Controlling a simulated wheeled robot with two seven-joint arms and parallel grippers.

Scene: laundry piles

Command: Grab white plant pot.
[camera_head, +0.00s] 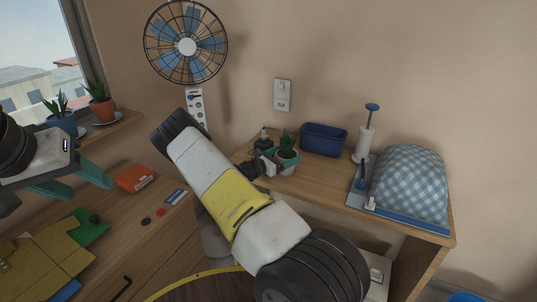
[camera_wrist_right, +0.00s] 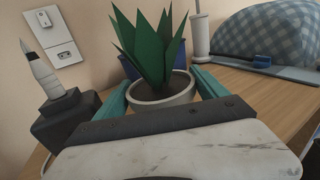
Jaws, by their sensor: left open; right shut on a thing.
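The white plant pot (camera_head: 286,170) with a spiky green plant stands upright at the left part of the wooden shelf. My right gripper (camera_head: 284,157) is shut on it, with one teal finger on each side. In the right wrist view the pot (camera_wrist_right: 162,99) sits between the fingers of the right gripper (camera_wrist_right: 163,88), its rim and dark soil visible. Its lower part is hidden behind the gripper body. My left gripper (camera_head: 90,188) is open and empty above the desk at the left.
A dark pointed-top object (camera_wrist_right: 60,100) stands close left of the pot. A blue bin (camera_head: 323,140), a white dispenser (camera_head: 365,140) and a checked cloth-covered item (camera_head: 410,185) are to the right. Other potted plants (camera_head: 100,105) stand by the window.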

